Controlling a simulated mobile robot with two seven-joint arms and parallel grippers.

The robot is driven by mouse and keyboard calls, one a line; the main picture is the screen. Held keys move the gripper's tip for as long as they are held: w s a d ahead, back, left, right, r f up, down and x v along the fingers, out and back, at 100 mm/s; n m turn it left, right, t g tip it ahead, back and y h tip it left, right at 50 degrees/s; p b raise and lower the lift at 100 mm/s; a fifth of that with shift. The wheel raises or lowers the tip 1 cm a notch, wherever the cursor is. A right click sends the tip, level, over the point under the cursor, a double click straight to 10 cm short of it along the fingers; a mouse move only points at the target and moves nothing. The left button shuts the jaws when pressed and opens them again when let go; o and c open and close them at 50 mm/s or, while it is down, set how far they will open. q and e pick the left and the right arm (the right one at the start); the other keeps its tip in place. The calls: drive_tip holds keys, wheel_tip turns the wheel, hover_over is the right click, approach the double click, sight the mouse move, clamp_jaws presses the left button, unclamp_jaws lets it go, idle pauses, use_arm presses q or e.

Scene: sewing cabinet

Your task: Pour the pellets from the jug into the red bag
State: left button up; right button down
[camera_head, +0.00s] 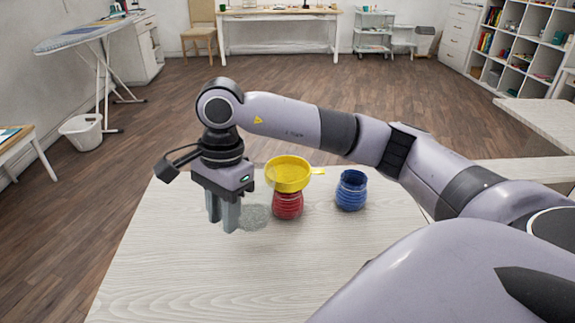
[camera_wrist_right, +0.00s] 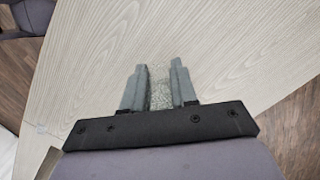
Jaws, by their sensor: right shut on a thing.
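The red bag (camera_head: 288,205) stands on the pale wooden table, a ribbed red container with a yellow funnel (camera_head: 290,172) over its mouth. My right gripper (camera_head: 222,222) points down to the left of the red bag, low over the table. It is shut on a grey, speckled thing that looks like the clear jug with pellets (camera_head: 254,217); this shows to the right of the fingers and between them in the right wrist view (camera_wrist_right: 161,92). The jug's outline is hard to make out, and the fingers hide part of it. My left gripper is not in view.
A blue ribbed container (camera_head: 351,190) stands on the table (camera_head: 300,275) to the right of the red bag. The table's front and left parts are clear. A white basket (camera_head: 82,132) stands on the floor.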

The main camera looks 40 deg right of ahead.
drive_tip(key=r+p, duration=0.1)
drive_tip(key=d+r+y+p, duration=0.1)
drive_tip(key=r, duration=0.1)
drive_tip(key=d+r+y+p, duration=0.1)
drive_tip(key=r, duration=0.1)
drive_tip(key=shift+w+r, duration=0.15)
drive_tip(key=shift+r, duration=0.05)
use_arm(q)
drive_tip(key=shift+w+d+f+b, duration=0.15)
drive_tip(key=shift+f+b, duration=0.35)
drive_tip(key=shift+b, duration=1.95)
use_arm(e)
drive_tip(key=w+d+r+g+y, duration=0.1)
drive_tip(key=d+r+g+y, duration=0.1)
drive_tip(key=d+r+y, duration=0.4)
drive_tip(key=shift+w+d+r+g+y, duration=0.35)
drive_tip(key=shift+d+y, duration=1.5)
drive_tip(key=shift+y, duration=1.15)
